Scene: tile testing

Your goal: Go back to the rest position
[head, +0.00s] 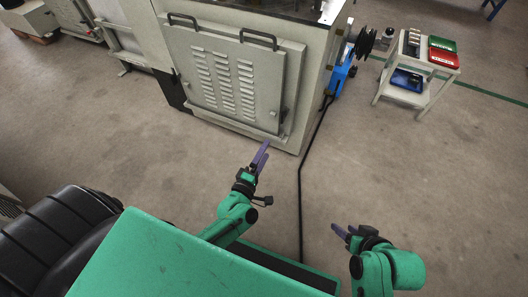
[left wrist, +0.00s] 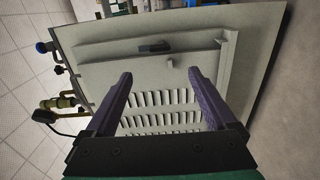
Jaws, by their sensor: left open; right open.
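My left gripper (head: 261,157) is in front of the lower part of the grey machine cabinet (head: 232,80) in the head view. Its two purple fingers stand apart with nothing between them; in the left wrist view the open gripper (left wrist: 158,82) faces the cabinet's slatted panel (left wrist: 160,112). My right gripper (head: 343,232) is at the lower right of the head view, over bare floor. Its purple fingers are apart and hold nothing that I can see.
A black cable (head: 300,190) runs along the floor between my arms up to a blue unit (head: 341,75) beside the cabinet. A white cart (head: 408,95) with green, red and blue trays stands at the upper right. The floor on the right is clear.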

